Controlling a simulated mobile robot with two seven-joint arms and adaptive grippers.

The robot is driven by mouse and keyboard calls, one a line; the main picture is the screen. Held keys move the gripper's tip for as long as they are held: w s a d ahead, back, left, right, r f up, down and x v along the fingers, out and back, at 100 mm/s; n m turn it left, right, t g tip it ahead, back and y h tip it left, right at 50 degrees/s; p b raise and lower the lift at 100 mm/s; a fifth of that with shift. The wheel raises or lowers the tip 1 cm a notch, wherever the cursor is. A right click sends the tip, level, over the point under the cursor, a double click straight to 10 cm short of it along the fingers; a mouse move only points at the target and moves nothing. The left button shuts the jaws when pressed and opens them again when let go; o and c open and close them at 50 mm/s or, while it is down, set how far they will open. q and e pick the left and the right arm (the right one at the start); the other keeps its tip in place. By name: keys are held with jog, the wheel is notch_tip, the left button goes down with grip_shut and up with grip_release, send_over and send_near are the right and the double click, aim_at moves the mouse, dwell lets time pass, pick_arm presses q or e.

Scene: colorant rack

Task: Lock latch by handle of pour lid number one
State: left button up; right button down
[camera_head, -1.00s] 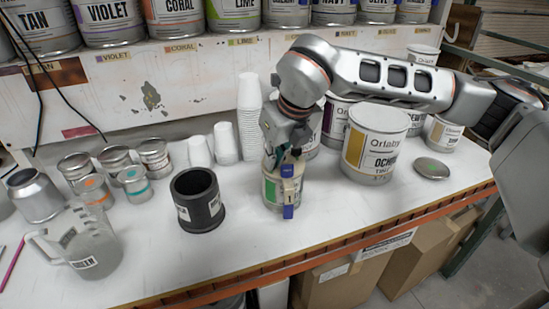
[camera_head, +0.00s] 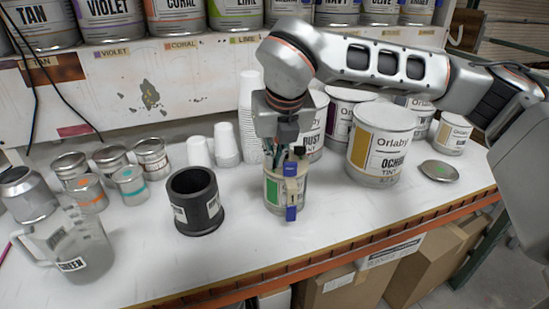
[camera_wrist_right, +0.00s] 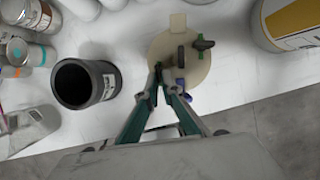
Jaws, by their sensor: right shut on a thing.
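The pour lid (camera_wrist_right: 192,66) is a pale round lid on a small can with a green label patch (camera_head: 271,192). The can stands upright near the table's front. The lid carries a dark upright piece (camera_wrist_right: 181,54) and a green-and-dark handle (camera_wrist_right: 204,44). A beige-and-blue latch (camera_head: 291,213) hangs down the can's front; blue bits also show in the right wrist view (camera_wrist_right: 181,86). My right gripper (camera_wrist_right: 160,72) is over the lid's near left side, its teal fingers close together on a small dark part there. The fingers partly hide that part. My left gripper is out of view.
A black cylinder (camera_head: 195,207) stands left of the can, with a clear jug (camera_head: 75,247) farther left. Stacked white cups (camera_head: 249,115) and large paint cans (camera_head: 382,140) stand behind. A grey disc (camera_head: 439,171) lies at right. The table front (camera_head: 330,220) is bare.

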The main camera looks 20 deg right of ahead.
jog(key=c, duration=2.5)
grip_release()
jog(key=shift+r, duration=0.1)
jog(key=shift+s+r, duration=0.1)
jog(key=shift+r, duration=0.2)
jog(key=v, duration=1.1)
jog(key=shift+s, duration=0.25)
